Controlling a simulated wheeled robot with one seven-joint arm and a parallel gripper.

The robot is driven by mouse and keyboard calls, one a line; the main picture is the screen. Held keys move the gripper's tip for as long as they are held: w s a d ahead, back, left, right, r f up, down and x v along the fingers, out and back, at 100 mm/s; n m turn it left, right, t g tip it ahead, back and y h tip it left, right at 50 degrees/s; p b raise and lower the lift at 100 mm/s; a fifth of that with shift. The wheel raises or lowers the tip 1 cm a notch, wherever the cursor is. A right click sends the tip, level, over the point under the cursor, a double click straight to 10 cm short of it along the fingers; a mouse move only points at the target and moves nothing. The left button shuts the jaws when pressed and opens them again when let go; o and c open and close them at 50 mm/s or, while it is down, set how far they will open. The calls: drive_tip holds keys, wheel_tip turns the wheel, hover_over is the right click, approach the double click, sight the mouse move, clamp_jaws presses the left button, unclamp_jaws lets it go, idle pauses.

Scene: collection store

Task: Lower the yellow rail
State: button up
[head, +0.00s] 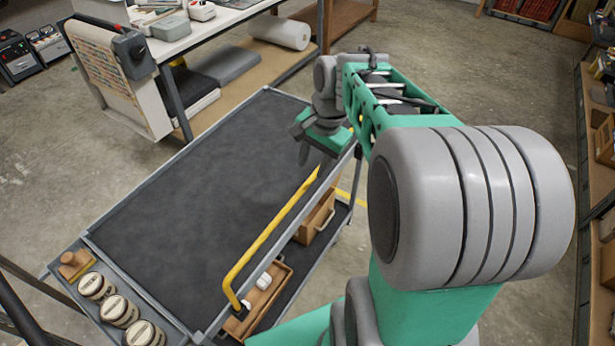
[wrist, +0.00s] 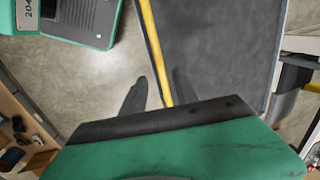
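The yellow rail (head: 275,232) runs along the right long side of the dark-topped cart (head: 190,190), standing above its edge on a bent end at the front. My gripper (head: 314,160) is over the rail's far end, fingers pointing down. In the wrist view the rail (wrist: 151,45) passes between the two dark fingers of my gripper (wrist: 160,80). The rail's far end is hidden by my gripper.
The cart's top is bare. A side tray holds several round tins (head: 118,310) and a wooden block (head: 73,262). Wooden boxes (head: 318,218) sit on the lower shelf under the rail. A white workbench (head: 215,25) stands behind; shelving (head: 598,150) is at right.

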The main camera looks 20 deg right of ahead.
sight(307, 184)
drive_tip(key=f, duration=0.4)
drive_tip(key=w+a+f+p, duration=0.1)
drive_tip(key=f, duration=0.1)
drive_tip(key=shift+f, duration=0.35)
drive_tip(key=shift+d, duration=0.1)
clamp_jaws()
drive_tip(key=shift+f, duration=0.1)
idle(0.8)
